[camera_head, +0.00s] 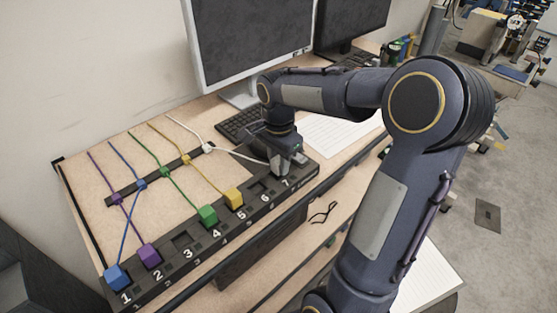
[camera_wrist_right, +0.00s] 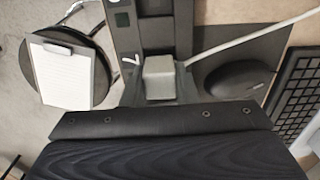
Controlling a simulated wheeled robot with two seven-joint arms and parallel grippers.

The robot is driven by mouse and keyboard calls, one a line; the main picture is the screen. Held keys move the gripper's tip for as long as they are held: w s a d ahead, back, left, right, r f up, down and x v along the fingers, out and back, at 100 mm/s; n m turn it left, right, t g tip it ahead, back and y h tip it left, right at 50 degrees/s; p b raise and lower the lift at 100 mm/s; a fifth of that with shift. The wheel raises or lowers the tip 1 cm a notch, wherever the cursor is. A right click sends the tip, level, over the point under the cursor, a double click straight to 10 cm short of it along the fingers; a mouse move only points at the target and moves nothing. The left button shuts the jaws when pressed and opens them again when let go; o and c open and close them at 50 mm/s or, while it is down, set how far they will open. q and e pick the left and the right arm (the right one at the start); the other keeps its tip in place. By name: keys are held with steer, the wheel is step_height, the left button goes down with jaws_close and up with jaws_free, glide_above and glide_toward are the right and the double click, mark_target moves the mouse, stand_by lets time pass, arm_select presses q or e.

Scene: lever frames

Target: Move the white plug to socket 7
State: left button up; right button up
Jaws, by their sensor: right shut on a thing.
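My right gripper (camera_head: 279,168) is over the socket 7 end of the dark numbered strip (camera_head: 168,264). It is shut on the white plug, a pale block (camera_wrist_right: 158,78) between the fingers in the right wrist view. The plug sits beside the "7" label (camera_wrist_right: 128,60); I cannot tell whether it is fully seated. The white cable (camera_head: 238,155) runs from the gripper to the rear bar (camera_head: 128,191). My left gripper is not in view.
A blue plug (camera_head: 118,277) is at 1, purple (camera_head: 149,256) at 2, green (camera_head: 207,215) at 4, yellow (camera_head: 233,197) at 5. Socket 3 (camera_head: 184,240) and socket 6 (camera_head: 257,187) look empty. A keyboard (camera_head: 238,124) and monitor (camera_head: 250,45) stand behind.

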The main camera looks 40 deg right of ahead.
steer(key=shift+f, duration=0.45)
stand_by(1.1)
stand_by(0.3)
steer(key=o, duration=1.5)
steer(key=shift+c, duration=0.2)
steer(key=shift+r, duration=0.15)
steer(key=shift+r+p, duration=2.7)
steer(key=shift+r, duration=0.7)
